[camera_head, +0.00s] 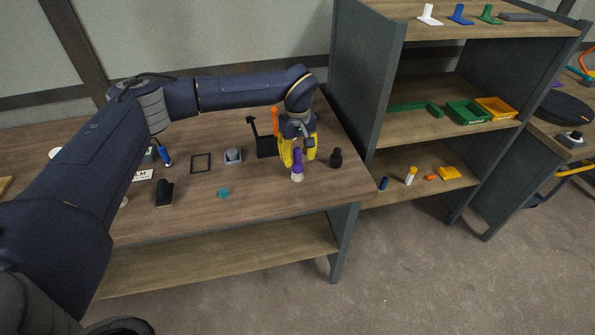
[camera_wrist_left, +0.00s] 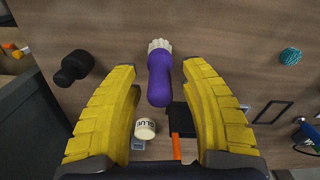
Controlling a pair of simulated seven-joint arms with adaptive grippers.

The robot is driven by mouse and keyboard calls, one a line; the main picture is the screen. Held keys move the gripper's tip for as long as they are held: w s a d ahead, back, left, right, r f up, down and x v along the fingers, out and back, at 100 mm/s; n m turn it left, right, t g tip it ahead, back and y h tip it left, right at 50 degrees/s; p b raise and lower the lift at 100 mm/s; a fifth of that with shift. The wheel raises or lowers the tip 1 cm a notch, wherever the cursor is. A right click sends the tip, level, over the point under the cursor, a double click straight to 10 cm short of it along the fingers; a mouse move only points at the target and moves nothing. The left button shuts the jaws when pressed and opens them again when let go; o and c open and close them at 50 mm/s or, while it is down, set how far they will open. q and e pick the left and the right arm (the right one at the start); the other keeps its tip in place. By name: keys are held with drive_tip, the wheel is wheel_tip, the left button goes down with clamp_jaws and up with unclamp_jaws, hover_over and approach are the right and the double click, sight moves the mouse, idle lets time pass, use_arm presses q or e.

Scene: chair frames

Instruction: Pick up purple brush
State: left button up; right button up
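The purple brush (camera_head: 297,163) stands on the wooden table near its right end, with its pale bristles at the bottom. In the left wrist view the purple brush (camera_wrist_left: 160,80) lies between the two yellow fingers, with clear space on each side. My left gripper (camera_head: 298,158) is open and sits just above and behind the brush. Its fingers also show in the left wrist view (camera_wrist_left: 162,100), wide apart and not touching the brush. My right gripper is in neither view.
A dark bottle-like object (camera_head: 336,158) stands just right of the brush. A black holder with an orange item (camera_head: 266,146) is behind it to the left. A shelf unit (camera_head: 375,120) borders the table's right side.

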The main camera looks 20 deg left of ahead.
use_arm(q)
clamp_jaws()
drive_tip(key=shift+r, duration=0.1)
idle(0.3)
wheel_tip(320, 180, up, 20)
idle(0.6)
